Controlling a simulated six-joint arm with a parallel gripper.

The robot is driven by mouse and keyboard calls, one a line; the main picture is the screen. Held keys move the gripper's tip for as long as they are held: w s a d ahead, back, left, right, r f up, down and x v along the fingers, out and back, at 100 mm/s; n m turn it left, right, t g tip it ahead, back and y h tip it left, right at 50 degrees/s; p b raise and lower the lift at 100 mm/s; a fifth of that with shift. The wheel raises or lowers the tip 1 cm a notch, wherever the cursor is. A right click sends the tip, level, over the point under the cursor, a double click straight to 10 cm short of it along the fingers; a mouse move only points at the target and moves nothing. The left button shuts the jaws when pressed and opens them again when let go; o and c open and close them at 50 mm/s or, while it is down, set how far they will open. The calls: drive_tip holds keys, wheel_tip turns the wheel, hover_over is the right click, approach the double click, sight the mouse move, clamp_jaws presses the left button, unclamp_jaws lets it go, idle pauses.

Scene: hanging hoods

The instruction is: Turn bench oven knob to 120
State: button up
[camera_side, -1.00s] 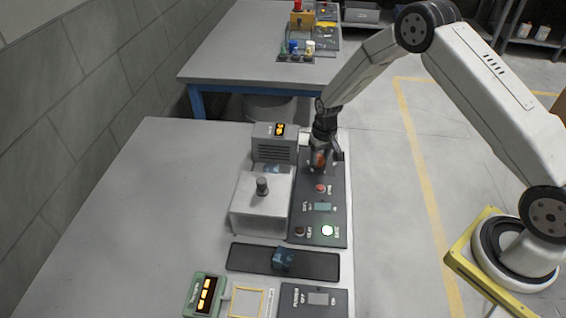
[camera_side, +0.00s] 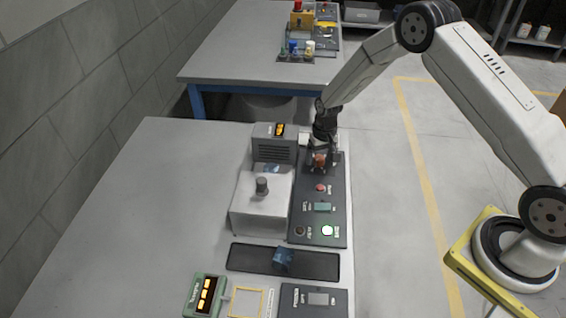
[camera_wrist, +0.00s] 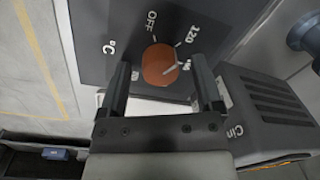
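The bench oven knob (camera_wrist: 159,66) is round and orange-brown, on a dark panel marked OFF, 120 and a third, partly hidden label. Its white pointer line (camera_wrist: 170,69) points right, towards that third label, below the 120 mark. My gripper (camera_wrist: 160,84) is open, with one finger left and one right of the knob and gaps on both sides. In the side view my gripper (camera_side: 319,164) points down over the knob (camera_side: 319,160) at the panel's far end. The bench oven (camera_side: 262,205) is a pale box with a dark post on top, left of the panel.
A grey unit with a lit orange display (camera_side: 279,130) stands beside my gripper on the left. The panel (camera_side: 335,215) also holds a red button, a switch and a lit green button. A dark tray (camera_side: 245,258) with a blue block lies nearer. The table's left side is clear.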

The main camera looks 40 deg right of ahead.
sight(321, 157)
drive_tip(key=shift+r, duration=0.1)
drive_tip(key=shift+s+d+r, duration=0.1)
drive_tip(key=shift+r, duration=1.8)
drive_tip(key=shift+d+r, duration=0.1)
drive_tip(key=shift+r, duration=1.8)
drive_tip(key=shift+r, duration=0.1)
drive_tip(key=shift+s+a+r, duration=0.1)
drive_tip(key=shift+s+r, duration=0.1)
drive_tip(key=s+a+r+n, duration=0.1)
drive_tip(key=s+r, duration=0.2)
drive_tip(key=s, duration=0.4)
drive_tip(key=s+a+r+n+t, duration=0.1)
drive_tip(key=s+a+r, duration=0.1)
drive_tip(key=s+r, duration=0.2)
drive_tip(key=s+a+r+n+t, duration=0.1)
drive_tip(key=s+a+r, duration=0.1)
drive_tip(key=s, duration=0.8)
drive_tip(key=shift+s+r+n+h, duration=0.15)
drive_tip(key=shift+r+n+h, duration=0.2)
drive_tip(key=shift+r, duration=0.5)
